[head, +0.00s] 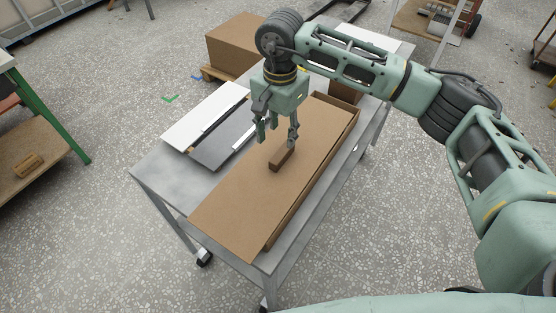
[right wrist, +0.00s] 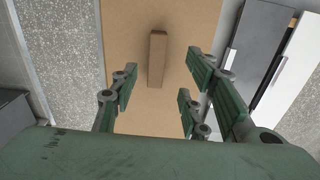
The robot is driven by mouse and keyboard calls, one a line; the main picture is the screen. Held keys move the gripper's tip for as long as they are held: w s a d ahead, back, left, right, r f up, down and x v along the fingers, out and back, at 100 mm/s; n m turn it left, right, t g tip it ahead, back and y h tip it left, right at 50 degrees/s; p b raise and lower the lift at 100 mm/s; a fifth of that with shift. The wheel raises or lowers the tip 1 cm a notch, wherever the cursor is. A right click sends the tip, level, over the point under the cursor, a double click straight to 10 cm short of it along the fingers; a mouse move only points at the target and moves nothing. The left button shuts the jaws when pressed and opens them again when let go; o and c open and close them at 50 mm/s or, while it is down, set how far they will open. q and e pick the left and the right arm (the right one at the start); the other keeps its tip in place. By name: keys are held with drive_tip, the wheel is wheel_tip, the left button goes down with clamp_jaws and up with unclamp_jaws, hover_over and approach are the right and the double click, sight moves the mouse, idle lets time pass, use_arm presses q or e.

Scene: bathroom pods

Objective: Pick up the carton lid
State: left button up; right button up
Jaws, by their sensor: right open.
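The carton lid (head: 250,196) is a long flat brown cardboard panel lying on the grey table, over a long shallow carton (head: 318,185) whose side and far end show beside it. A small brown block-shaped handle (head: 282,160) stands on the lid's middle. My right gripper (head: 278,138) is open and empty, pointing down just above the handle. In the right wrist view the handle (right wrist: 157,60) shows beyond and between the open fingers (right wrist: 160,95), with the lid (right wrist: 125,35) behind it. My left gripper is not in view.
A white panel (head: 203,115) and a dark grey panel (head: 222,143) lie on the grey table (head: 165,185), left of the lid. A brown box (head: 236,45) stands on a pallet behind. A green-legged bench (head: 40,120) is at the left. Speckled floor surrounds the table.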

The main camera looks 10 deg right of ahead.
sight(282, 151)
drive_tip(key=shift+d+f+p, duration=0.2)
drive_tip(key=shift+f+p, duration=0.25)
drive_tip(key=shift+f, duration=0.55)
drive_tip(key=f+p, duration=0.3)
drive_tip(key=f, duration=0.2)
drive_tip(key=shift+d, duration=0.2)
drive_tip(key=shift+w+f, duration=0.1)
drive_tip(key=shift+f, duration=0.3)
drive_tip(key=shift+c, duration=0.3)
clamp_jaws()
